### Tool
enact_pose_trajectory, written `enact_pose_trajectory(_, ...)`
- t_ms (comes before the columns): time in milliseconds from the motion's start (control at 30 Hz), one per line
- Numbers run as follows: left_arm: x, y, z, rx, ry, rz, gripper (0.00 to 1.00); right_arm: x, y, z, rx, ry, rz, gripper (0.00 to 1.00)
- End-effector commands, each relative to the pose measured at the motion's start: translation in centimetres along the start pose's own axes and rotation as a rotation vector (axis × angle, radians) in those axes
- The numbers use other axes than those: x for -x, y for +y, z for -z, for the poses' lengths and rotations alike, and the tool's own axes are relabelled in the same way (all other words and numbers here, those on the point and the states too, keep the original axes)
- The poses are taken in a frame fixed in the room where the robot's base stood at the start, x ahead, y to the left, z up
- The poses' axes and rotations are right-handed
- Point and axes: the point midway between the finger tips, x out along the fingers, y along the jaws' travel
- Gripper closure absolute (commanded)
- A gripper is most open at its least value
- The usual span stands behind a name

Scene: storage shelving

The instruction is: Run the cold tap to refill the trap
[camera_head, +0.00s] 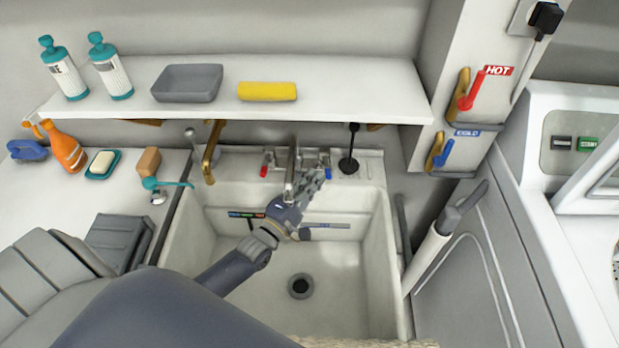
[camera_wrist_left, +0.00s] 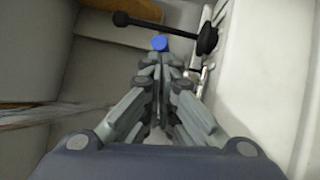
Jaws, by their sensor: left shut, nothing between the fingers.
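The white sink (camera_head: 215,285) has a dark round drain (camera_head: 300,287) in its floor. The metal tap spout (camera_head: 290,180) stands at its back, with a red handle (camera_head: 264,170) left and the blue cold handle (camera_head: 328,173) right. My left gripper (camera_head: 316,180) is shut and empty over the back of the sink, its tips beside the blue handle. In the left wrist view, the blue handle (camera_wrist_left: 160,43) sits just beyond the fingertips (camera_wrist_left: 162,65); I cannot tell whether they touch. Pale streaks (camera_wrist_left: 65,115) show at the left there, perhaps water. My right gripper is out of view.
A dark plunger-like tool (camera_head: 348,163) stands right of the tap. Wall levers, one red marked HOT (camera_head: 472,92) and one blue (camera_head: 443,153), are at the right. A shelf (camera_head: 330,95) overhangs the back. Soap and bottles crowd the left counter (camera_head: 50,195).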

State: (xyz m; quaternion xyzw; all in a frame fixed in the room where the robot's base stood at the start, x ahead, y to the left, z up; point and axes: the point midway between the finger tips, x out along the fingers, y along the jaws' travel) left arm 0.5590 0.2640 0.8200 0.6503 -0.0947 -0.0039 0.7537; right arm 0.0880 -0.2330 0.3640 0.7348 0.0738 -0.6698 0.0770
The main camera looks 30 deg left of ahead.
Motion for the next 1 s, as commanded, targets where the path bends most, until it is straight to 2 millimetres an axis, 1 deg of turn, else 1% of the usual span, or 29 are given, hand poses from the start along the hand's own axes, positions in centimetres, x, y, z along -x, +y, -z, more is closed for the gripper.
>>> enact_pose_trajectory(33, -0.1, 0.1, -0.4, 0.004, 0.022, -0.003, 1.0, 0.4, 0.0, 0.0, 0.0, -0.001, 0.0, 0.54)
enact_pose_trajectory(100, -0.3, 0.0, -0.9, -0.001, 0.043, -0.005, 1.0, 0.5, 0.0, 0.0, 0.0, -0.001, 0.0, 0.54)
enact_pose_trajectory(200, -0.9, -0.5, -2.0, -0.005, 0.044, -0.004, 1.0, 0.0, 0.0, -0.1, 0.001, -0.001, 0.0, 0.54)
enact_pose_trajectory(300, -1.2, -0.6, -2.6, -0.007, 0.043, -0.003, 1.0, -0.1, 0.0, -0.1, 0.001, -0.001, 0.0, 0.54)
enact_pose_trajectory(567, -1.3, -0.6, -2.7, -0.007, 0.044, -0.003, 1.0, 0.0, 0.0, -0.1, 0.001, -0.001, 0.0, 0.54)
enact_pose_trajectory(667, -1.2, -0.6, -2.6, -0.007, 0.043, -0.002, 1.0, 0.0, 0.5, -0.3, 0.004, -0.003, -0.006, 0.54)
enact_pose_trajectory(767, -0.6, -0.7, -2.7, -0.007, 0.044, 0.0, 1.0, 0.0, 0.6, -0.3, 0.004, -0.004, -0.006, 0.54)
enact_pose_trajectory(833, 0.2, -0.7, -2.7, -0.006, 0.043, -0.001, 1.0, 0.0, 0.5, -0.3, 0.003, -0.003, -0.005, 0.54)
enact_pose_trajectory(1000, 3.0, -0.7, -2.8, -0.007, 0.044, 0.001, 1.0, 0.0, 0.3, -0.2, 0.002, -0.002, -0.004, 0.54)
